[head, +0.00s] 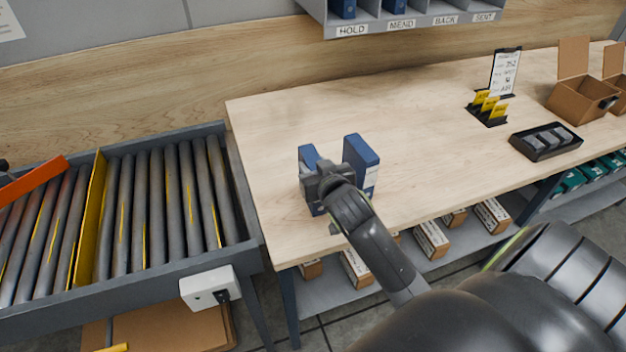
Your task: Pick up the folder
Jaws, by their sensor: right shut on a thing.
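Two blue folders stand upright on the wooden table near its left front part. My right gripper (326,180) comes down over the left folder (309,157) and is shut on it. The gripper hides most of this folder; only its top and a low corner show. The right folder (361,151) stands close beside it, with a pale label on its side, partly behind my right arm. I cannot tell whether the held folder touches the table. My left gripper is not in view.
A grey sorter (410,22) labelled HOLD, MEND, BACK and SENT stands at the back, with blue folders inside. A roller conveyor (245,215) lies left of the table (270,120). A black tray (533,153), yellow tags (484,98) and open cartons (575,98) stand right.

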